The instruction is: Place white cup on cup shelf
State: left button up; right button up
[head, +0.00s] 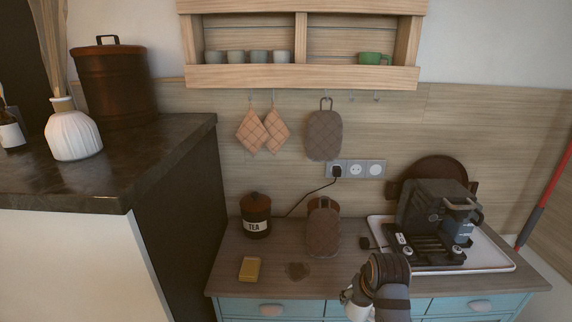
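The wooden cup shelf (300,77) hangs on the wall at the top of the head view. Several grey-white cups (235,57) stand in a row in its left compartment, and a green cup (372,58) stands in its right one. My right gripper (350,297) is low in the view, over the counter's front edge. A white cup (357,311) is at its fingertips, partly hidden by the gripper and cut by the bottom edge. The gripper appears shut on it. My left gripper is not in view.
A coffee machine (430,215) stands on a white tray (495,262) at right. A tea canister (256,215), a yellow sponge (250,269) and a brown quilted pad (323,232) are on the counter (225,275). Pot holders (324,135) hang under the shelf. A dark-topped cabinet (150,150) rises at left.

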jog(key=shift+a+r, duration=0.25)
jog(key=shift+r, duration=0.05)
jog(key=shift+d, duration=0.1)
dwell(0.5)
